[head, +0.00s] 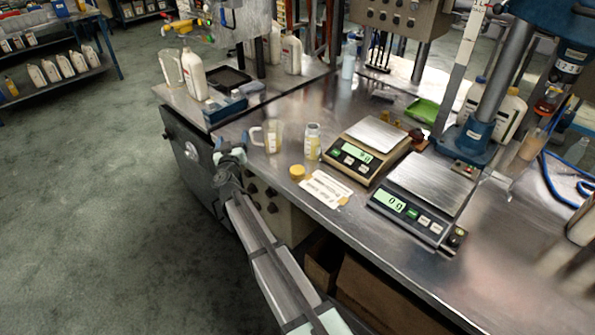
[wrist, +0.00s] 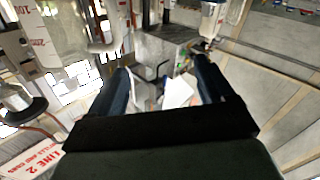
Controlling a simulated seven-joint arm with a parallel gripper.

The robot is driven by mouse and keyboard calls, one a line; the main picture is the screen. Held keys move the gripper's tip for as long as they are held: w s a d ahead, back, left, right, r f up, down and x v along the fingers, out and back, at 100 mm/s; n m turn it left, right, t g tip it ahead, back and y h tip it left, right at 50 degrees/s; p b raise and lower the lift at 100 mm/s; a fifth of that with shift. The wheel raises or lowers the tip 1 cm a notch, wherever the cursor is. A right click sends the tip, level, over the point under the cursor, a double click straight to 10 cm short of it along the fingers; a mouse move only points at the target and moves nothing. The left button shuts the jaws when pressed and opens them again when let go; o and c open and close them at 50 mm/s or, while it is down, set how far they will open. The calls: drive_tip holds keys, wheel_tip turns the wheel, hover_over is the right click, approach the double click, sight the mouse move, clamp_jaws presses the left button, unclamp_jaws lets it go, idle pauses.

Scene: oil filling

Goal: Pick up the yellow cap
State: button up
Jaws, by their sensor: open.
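The yellow cap (head: 297,172) lies on the metal workbench near its front edge, in the head view. My gripper (head: 232,152) is at the bench's front edge, to the left of the cap and apart from it. In the wrist view my gripper (wrist: 163,78) shows two dark fingers spread wide with nothing held between them. I do not see the cap in the wrist view.
Two scales, a tan one (head: 352,155) and a grey one (head: 410,218), stand farther right.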

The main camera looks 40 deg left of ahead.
drive_tip(key=s+a+r+n+g+y, duration=0.1)
drive_tip(key=a+r+n+g+y, duration=0.25)
drive_tip(key=n+g, duration=0.3)
drive_tip(key=n+g+h, duration=0.6)
drive_tip(key=n+h, duration=0.3)
drive_tip(key=h, duration=0.8)
approach(296, 170)
wheel_tip(296, 170, down, 3)
drive_tip(key=shift+a+f, duration=0.2)
drive_tip(key=shift+f, duration=0.05)
drive_tip(key=shift+d+f, duration=0.15)
drive_tip(key=shift+f, duration=2.45)
drive_tip(key=shift+n, duration=0.25)
drive_tip(key=c, duration=1.1)
